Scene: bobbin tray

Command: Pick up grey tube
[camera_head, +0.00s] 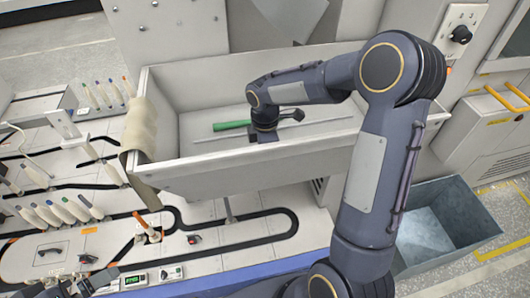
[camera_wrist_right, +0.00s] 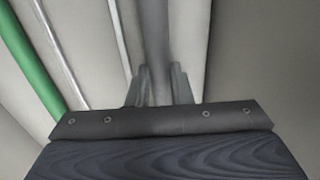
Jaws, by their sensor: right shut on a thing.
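The grey tube (camera_wrist_right: 154,35) runs upward between the two fingers of my right gripper (camera_wrist_right: 160,88) in the right wrist view. The fingers are shut on it. In the head view my right gripper (camera_head: 265,138) is down inside the long grey tray (camera_head: 180,180), and my arm hides most or all of the grey tube. A green tube (camera_head: 231,125) lies just left of the gripper; it also shows in the wrist view (camera_wrist_right: 28,62). My left gripper (camera_head: 92,284) is only partly in view at the bottom left edge; its jaws are unclear.
Thin pale rods (camera_wrist_right: 62,50) lie between the green tube and my right gripper. A beige cloth (camera_head: 140,140) hangs over the tray's left end. A blue-grey open bin (camera_head: 440,225) stands at the right. A bench with several small spools and tools fills the left.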

